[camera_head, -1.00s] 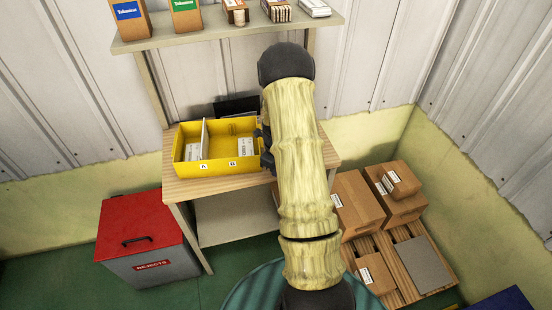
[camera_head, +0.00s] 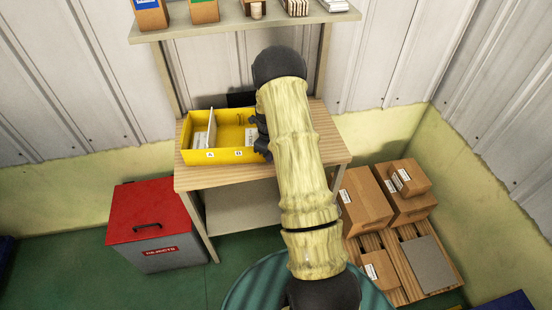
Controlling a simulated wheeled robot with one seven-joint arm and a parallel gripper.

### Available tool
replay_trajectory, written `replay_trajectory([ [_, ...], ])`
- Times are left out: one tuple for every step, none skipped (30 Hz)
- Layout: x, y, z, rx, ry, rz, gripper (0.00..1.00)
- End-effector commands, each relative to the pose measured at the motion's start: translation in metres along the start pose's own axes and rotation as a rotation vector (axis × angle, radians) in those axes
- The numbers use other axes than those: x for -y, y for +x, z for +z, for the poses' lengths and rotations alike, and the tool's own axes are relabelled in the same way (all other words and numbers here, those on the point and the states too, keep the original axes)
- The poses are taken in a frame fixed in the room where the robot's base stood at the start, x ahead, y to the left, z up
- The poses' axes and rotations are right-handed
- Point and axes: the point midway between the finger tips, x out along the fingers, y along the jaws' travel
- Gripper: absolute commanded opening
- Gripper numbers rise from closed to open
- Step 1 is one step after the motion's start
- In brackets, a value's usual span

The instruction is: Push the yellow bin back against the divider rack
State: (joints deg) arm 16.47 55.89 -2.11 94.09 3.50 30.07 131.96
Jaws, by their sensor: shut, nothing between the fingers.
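A dark upright object (camera_head: 241,99), perhaps the divider rack, shows just behind the bin's back wall. I cannot tell whether they touch. My gripper (camera_head: 262,146) is shut and empty at the bin's right end. My arm hides most of the gripper and the bin's right side, so contact is unclear.
The table (camera_head: 190,178) has bare strips in front of the bin and to the right beyond my arm. A shelf (camera_head: 225,26) with boxes hangs above. A red-lidded rejects box (camera_head: 150,215) stands left. Cartons (camera_head: 362,203) sit on a pallet at right.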

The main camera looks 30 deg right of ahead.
Motion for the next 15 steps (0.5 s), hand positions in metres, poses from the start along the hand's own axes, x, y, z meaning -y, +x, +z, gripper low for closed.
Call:
replay_trajectory([
  [0.0015, 0.0004, 0.0014, 0.001, 0.002, -0.001, 0.00],
  [0.0020, 0.0001, 0.0012, 0.001, 0.004, -0.001, 0.00],
  [0.0025, -0.0003, 0.0006, 0.001, 0.006, 0.000, 0.00],
  [0.0028, -0.0004, 0.0002, 0.001, 0.007, 0.000, 0.00],
  [0.0030, -0.0004, -0.0001, 0.001, 0.007, 0.000, 0.00],
  [0.0032, -0.0005, -0.0003, 0.001, 0.007, 0.000, 0.00],
  [0.0033, -0.0005, -0.0005, 0.001, 0.008, 0.000, 0.00],
  [0.0033, -0.0005, -0.0006, 0.001, 0.008, 0.000, 0.00],
  [0.0033, -0.0005, -0.0007, 0.001, 0.008, 0.000, 0.00],
  [0.0033, -0.0005, -0.0007, 0.001, 0.008, 0.000, 0.00],
  [0.0033, -0.0005, -0.0009, 0.001, 0.008, 0.000, 0.00],
  [0.0034, -0.0005, -0.0015, 0.001, 0.008, 0.000, 0.00],
  [0.0034, -0.0005, -0.0023, 0.001, 0.008, 0.000, 0.00],
  [0.0035, -0.0005, -0.0035, 0.000, 0.008, 0.000, 0.00],
  [0.0037, -0.0006, -0.0057, 0.000, 0.007, 0.000, 0.00],
])
